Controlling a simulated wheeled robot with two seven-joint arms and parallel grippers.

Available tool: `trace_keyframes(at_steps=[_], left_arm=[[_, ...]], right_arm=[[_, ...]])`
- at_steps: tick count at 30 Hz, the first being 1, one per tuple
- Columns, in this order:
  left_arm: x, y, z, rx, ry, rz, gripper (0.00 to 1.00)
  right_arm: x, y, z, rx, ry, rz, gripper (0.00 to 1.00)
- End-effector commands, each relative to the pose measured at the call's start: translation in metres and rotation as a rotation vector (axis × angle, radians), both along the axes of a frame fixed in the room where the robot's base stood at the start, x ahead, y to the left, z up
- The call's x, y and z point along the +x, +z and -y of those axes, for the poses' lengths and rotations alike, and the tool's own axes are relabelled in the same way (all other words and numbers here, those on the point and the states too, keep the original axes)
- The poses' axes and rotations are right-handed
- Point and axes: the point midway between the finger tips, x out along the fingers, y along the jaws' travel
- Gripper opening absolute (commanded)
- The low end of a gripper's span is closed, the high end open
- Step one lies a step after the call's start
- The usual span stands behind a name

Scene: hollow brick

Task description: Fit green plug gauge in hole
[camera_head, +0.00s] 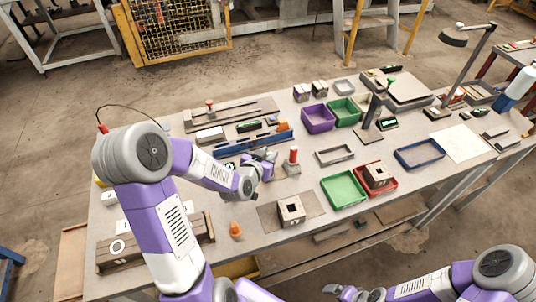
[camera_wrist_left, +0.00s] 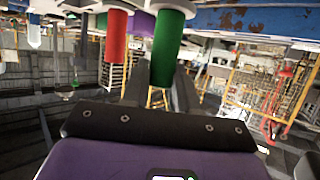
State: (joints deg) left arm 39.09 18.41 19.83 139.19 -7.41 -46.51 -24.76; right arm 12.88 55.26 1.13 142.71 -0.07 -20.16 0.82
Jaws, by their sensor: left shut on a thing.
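My left gripper (camera_head: 268,157) is low over the middle of the table in the head view. In the left wrist view its fingers (camera_wrist_left: 161,90) close around a green plug gauge (camera_wrist_left: 168,48). The green gauge is hidden behind the gripper in the head view. A red plug gauge (camera_head: 293,154) stands upright in a grey holder (camera_head: 291,168) just right of the gripper; it also shows in the left wrist view (camera_wrist_left: 116,38). A hollow brick (camera_head: 291,209) with a dark hole in its top sits nearer the front. My right gripper (camera_head: 346,292) is at the bottom edge, its jaws unclear.
A green tray (camera_head: 344,188) and a red tray (camera_head: 393,186) holding another brick (camera_head: 377,175) lie to the right.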

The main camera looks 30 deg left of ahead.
Motion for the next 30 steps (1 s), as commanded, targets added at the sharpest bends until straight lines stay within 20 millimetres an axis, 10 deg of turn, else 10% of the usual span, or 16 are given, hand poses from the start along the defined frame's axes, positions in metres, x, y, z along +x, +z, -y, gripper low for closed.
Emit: trace_keyframes(at_steps=[10, 11, 16, 30], left_arm=[[0.0, -0.006, 0.0, 0.001, 0.0, 0.002, 0.0], [0.0, -0.006, 0.0, 0.001, 0.0, 0.002, 0.31], [0.0, -0.005, 0.0, 0.001, 0.0, 0.001, 0.57], [0.0, 0.015, 0.0, 0.004, -0.001, 0.004, 0.58]], right_arm=[[0.0, -0.007, 0.0, 0.0, 0.0, 0.0, 1.0], [0.0, -0.007, 0.0, 0.0, 0.0, 0.0, 1.0], [0.0, -0.006, 0.0, 0.0, 0.0, 0.0, 1.0], [0.0, 0.0, 0.0, 0.0, 0.0, 0.0, 1.0]])
